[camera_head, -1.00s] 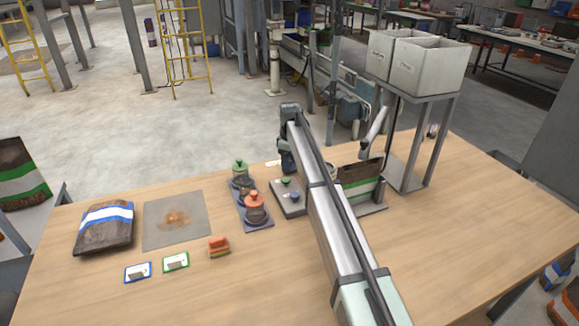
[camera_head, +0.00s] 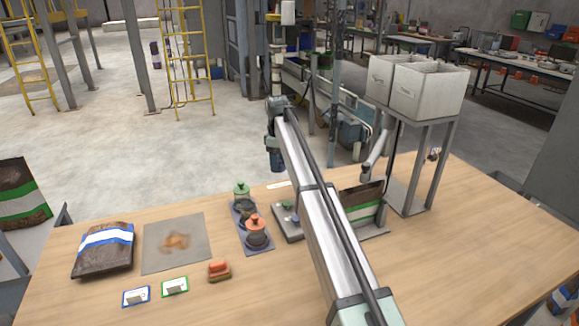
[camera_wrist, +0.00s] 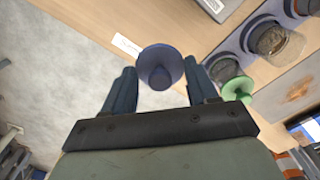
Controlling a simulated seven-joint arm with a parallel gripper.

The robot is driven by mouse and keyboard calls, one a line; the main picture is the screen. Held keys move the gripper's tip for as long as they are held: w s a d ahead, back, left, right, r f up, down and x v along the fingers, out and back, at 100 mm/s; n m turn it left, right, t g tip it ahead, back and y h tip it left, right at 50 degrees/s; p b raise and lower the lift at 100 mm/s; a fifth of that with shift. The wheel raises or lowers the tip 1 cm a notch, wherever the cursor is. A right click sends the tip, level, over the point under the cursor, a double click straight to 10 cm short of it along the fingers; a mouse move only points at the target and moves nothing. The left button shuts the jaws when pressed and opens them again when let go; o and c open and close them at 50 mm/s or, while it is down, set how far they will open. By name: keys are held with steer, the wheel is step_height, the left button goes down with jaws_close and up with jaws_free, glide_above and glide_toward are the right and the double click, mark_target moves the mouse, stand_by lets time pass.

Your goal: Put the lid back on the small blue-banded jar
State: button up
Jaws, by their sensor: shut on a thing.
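My gripper (camera_wrist: 159,66) is shut on a round blue lid (camera_wrist: 174,60) with a blue knob, seen in the wrist view. In the head view my gripper (camera_head: 276,160) hangs past the table's far edge. The tray (camera_head: 259,250) stands to the left of my arm. Its middle jar (camera_head: 243,208) lies between a green-lidded jar (camera_head: 242,191) and an orange-lidded jar (camera_head: 256,236). In the wrist view the middle jar (camera_wrist: 270,40) looks lidless, with dark contents; I cannot make out a blue band. The lid is apart from the jars.
A grey device (camera_head: 288,226) stands right of the tray, partly behind my arm. A bag with a green band (camera_head: 362,200) and a stand with white bins (camera_head: 415,90) are further right.

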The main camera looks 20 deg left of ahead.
steer(key=s+a+r, duration=0.1)
steer(key=s+r, duration=0.1)
steer(key=s, duration=0.7)
steer(key=s+r, duration=0.1)
steer(key=s, duration=0.9)
steer(key=shift+a+r+m, duration=0.3)
steer(key=shift+a+r, duration=0.05)
steer(key=shift+f, duration=0.15)
step_height(320, 180, down, 6)
steer(key=shift+f, duration=0.15)
stand_by(1.5)
steer(key=o, duration=1.1)
steer(key=shift+o, duration=0.2)
